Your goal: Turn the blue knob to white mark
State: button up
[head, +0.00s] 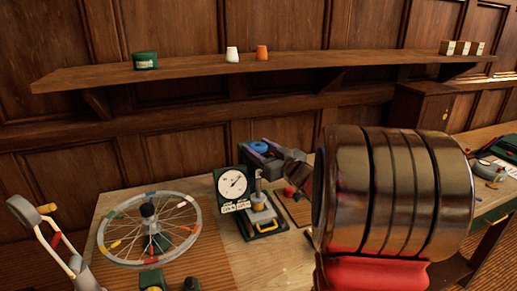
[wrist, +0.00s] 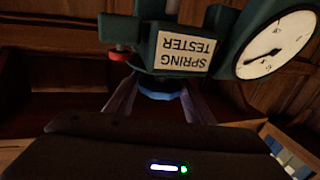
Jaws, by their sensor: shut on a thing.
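The blue knob (wrist: 160,94) sits between my two fingers in the wrist view, below the sign of the dark green spring tester (wrist: 222,20). My gripper (wrist: 160,84) is shut on it. A blue patch, likely the same knob (head: 259,147), also shows in the head view just behind the white dial (head: 233,185), where the end of my arm reaches. The fingers cover the knob's sides. I cannot make out a white mark or the knob's angle in either view.
A spoked wheel (head: 150,228) with coloured tags lies left of the tester on the table. A small red part (wrist: 119,56) is near the fingers in the wrist view. A wooden shelf (head: 190,72) with small pots runs along the wall. My arm hides the table's right middle.

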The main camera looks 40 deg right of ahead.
aim_at(259, 145)
jog(key=shift+d+n+y, duration=0.1)
jog(key=shift+n+y, duration=0.6)
jog(key=shift+y, duration=0.4)
jog(key=n+g+y, duration=0.1)
jog(key=n+y, duration=0.1)
jog(key=y, duration=0.1)
jog(key=shift+y, duration=0.3)
jog(key=n+g+y, duration=0.2)
jog(key=n+y, duration=0.1)
jog(key=y, duration=0.1)
jog(key=shift+d, duration=0.1)
jog(key=shift+w+n+g+y, duration=0.15)
jog(key=shift+n+g+y, duration=2.85)
jog(key=shift+g, duration=0.6)
jog(key=o, duration=1.1)
jog(key=shift+c, duration=0.2)
jog(key=shift+r, duration=0.1)
notch_tip(259, 145, up, 10)
jog(key=shift+f, duration=0.1)
